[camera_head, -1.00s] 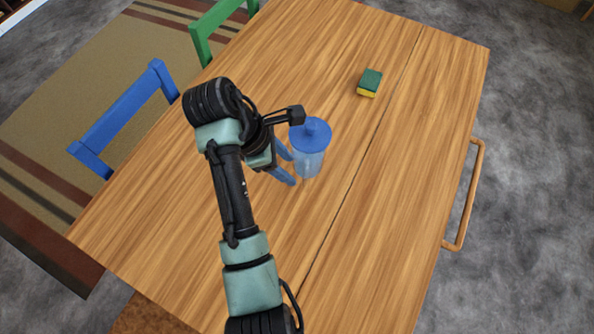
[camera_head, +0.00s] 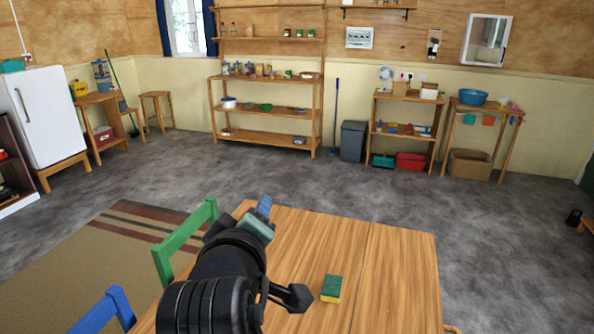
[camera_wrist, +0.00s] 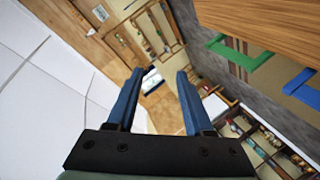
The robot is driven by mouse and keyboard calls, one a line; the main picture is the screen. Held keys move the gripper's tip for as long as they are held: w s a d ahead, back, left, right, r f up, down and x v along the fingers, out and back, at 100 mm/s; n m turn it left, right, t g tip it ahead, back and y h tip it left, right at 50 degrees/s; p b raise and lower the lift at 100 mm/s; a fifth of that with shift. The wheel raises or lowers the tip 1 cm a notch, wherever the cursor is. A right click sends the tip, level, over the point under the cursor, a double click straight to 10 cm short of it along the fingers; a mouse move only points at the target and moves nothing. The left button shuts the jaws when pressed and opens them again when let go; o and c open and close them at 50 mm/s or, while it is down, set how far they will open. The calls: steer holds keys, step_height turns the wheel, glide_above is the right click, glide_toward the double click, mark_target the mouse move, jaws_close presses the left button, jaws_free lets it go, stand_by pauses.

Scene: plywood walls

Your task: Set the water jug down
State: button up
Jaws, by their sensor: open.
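The water jug, clear with a blue lid, is in neither current view; it stood upright on the wooden table (camera_head: 392,262) a second ago. The near part of the table lies below the head view's edge or behind my arm. My gripper (camera_head: 264,207) is raised above the far left of the table in the head view. In the wrist view my gripper (camera_wrist: 160,76) is open, its two blue fingers apart with nothing between them.
A green and yellow sponge (camera_head: 331,288) lies on the table. A green chair (camera_head: 185,243) and a blue chair (camera_head: 103,312) stand along its left side. Shelves (camera_head: 267,107) line the far wall. Grey floor beyond the table is clear.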

steer(key=s+d+r+m+t, duration=0.2)
steer(key=s+r+m+t, duration=0.1)
steer(key=r, duration=0.5)
steer(key=s+d+r+m+t, duration=0.2)
steer(key=r+t, duration=0.1)
steer(key=r, duration=0.6)
steer(key=s+d+r+m+t, duration=0.2)
steer(key=s+r+m+t, duration=0.3)
steer(key=s+r, duration=0.7)
steer(key=shift+s+d+r+t, duration=0.2)
steer(key=shift+d+r+t, duration=0.15)
steer(key=shift+t, duration=0.55)
steer(key=shift+a, duration=0.1)
